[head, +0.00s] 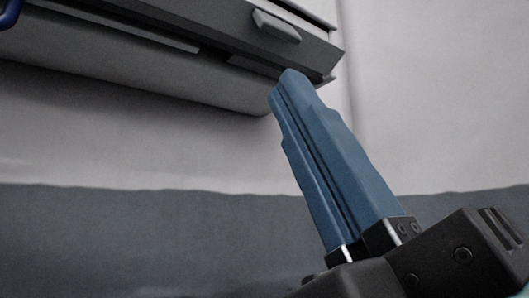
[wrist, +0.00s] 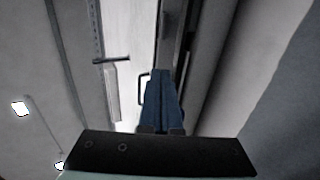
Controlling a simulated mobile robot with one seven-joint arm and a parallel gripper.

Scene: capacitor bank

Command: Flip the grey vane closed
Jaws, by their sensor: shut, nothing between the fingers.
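A wall unit fills the upper left of the head view. A dark grey strip with a small pale tab, which I take for the grey vane (head: 310,47), runs along its front; I cannot tell its exact angle. My gripper (head: 288,73) has blue fingers pressed together with nothing between them. In the head view the fingertips overlap the lower edge of the strip near its right end; whether they touch it is unclear. My gripper (wrist: 162,84) also shows in the wrist view, pointing along a dark, narrow strip (wrist: 172,40), where the fingers hide part of it.
A rounded grey underside (head: 130,85) lies below and behind the strip. The wall (head: 430,100) is pale above and dark grey below. A blue curved piece (head: 9,12) shows at the top left corner. Space below the unit is clear left of my gripper.

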